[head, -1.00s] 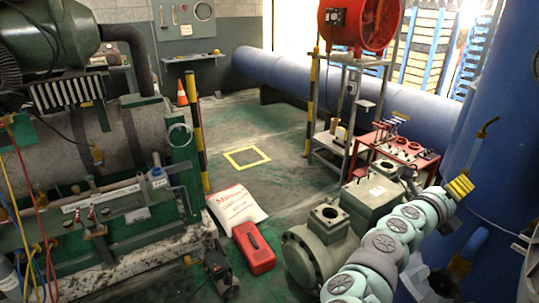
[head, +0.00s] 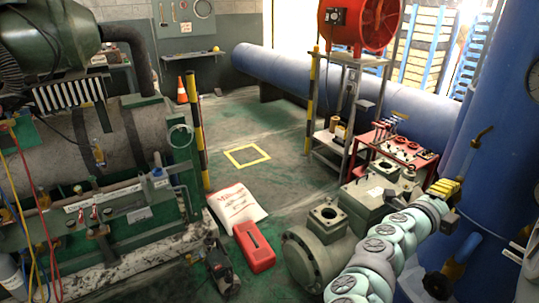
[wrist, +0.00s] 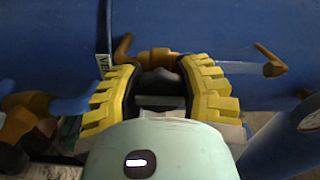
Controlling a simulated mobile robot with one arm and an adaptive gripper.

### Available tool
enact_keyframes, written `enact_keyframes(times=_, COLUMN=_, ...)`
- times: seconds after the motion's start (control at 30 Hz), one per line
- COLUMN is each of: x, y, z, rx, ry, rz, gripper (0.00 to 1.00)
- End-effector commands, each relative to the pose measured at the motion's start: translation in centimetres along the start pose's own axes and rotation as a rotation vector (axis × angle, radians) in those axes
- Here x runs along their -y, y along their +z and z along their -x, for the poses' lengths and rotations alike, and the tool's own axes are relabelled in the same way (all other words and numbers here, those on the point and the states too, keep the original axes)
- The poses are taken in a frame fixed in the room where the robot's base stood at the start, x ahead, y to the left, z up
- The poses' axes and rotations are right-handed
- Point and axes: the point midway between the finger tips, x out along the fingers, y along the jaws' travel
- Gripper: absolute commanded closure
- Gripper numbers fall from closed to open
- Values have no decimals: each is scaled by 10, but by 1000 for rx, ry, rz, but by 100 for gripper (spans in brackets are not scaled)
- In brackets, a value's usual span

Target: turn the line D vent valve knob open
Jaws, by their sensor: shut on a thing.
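My gripper (wrist: 158,80) has yellow ridged fingers, closed on both sides of the dark vent valve knob (wrist: 158,75) in the wrist view. The brass-orange valve body (wrist: 155,57) shows just behind the knob, against the blue tank. A white label (wrist: 105,67) beside the left finger reads "VE", the rest being hidden. In the head view my gripper (head: 446,187) is at the blue tank (head: 495,110), and the knob cannot be made out there. How far the knob is turned is not clear.
A brass lever (wrist: 270,62) sticks out right of my gripper in the wrist view. Another brass fitting (wrist: 20,118) and a blue handle (wrist: 70,105) lie to the left. In the head view a red cart (head: 400,150) stands behind my gripper.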

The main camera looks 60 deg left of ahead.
Motion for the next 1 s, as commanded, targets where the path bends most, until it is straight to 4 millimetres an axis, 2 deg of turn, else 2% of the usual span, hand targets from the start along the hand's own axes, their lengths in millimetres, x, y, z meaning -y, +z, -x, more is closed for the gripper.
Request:
enact_keyframes(times=0.47, x=2, y=-2, z=-1, rx=-7, ry=-5, rz=15, gripper=100)
enact_keyframes(times=0.5, x=2, y=-2, z=-1, rx=-6, ry=-4, rz=15, gripper=58)
enact_keyframes(times=0.8, x=1, y=-1, z=0, rx=-3, ry=-2, rz=12, gripper=27)
enact_keyframes(times=1.0, x=0, y=0, z=0, rx=-2, ry=-1, rz=11, gripper=26)
